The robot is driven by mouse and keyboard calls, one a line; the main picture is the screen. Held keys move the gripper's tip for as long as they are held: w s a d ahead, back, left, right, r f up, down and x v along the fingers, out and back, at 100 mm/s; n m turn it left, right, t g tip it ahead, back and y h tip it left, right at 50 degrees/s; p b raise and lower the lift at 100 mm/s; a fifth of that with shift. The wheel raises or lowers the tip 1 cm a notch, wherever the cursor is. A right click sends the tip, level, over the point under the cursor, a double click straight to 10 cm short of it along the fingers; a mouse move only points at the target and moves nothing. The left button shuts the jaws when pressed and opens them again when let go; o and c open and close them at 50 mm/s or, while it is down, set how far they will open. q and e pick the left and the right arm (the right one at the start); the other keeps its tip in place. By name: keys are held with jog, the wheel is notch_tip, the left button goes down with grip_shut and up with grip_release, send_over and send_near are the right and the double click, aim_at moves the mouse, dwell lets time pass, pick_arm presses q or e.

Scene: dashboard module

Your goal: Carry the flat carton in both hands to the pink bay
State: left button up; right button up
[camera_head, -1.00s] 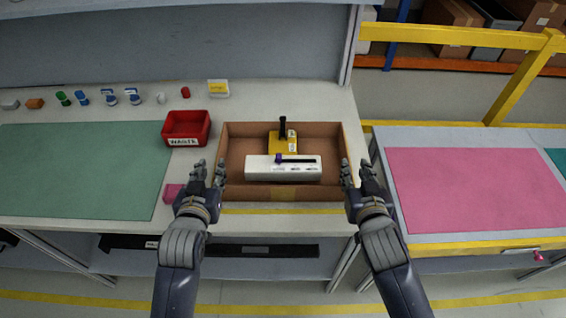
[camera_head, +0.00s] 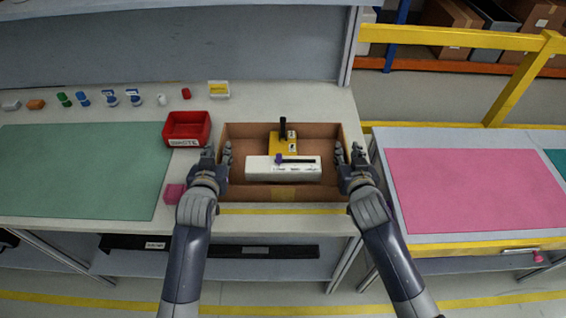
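The flat carton (camera_head: 283,195) is an open, shallow brown box on the workbench in the middle of the head view. It holds a white module (camera_head: 260,168) and a yellow part (camera_head: 284,143) with a black upright handle. My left gripper (camera_head: 217,157) is at the carton's left wall, and my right gripper (camera_head: 349,156) is at its right wall. The fingers of both overlap the side walls; whether they press on the carton I cannot tell. The pink bay (camera_head: 475,190) is a flat pink area on the separate table to the right.
A red bin (camera_head: 187,129) stands close to the carton's upper left corner. A pink block (camera_head: 174,193) lies left of my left gripper. A green mat (camera_head: 80,170) covers the bench's left. A yellow rail (camera_head: 450,38) stands behind the right table. A gap separates the two tables.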

pick_arm(q)
jog(key=shift+w+f, duration=0.2)
jog(key=shift+w, duration=0.45)
pick_arm(e)
jog(key=shift+w+f, duration=0.25)
jog(key=shift+w, duration=0.4)
pick_arm(q)
grip_shut()
pick_arm(e)
grip_shut()
jog(key=shift+r, duration=0.1)
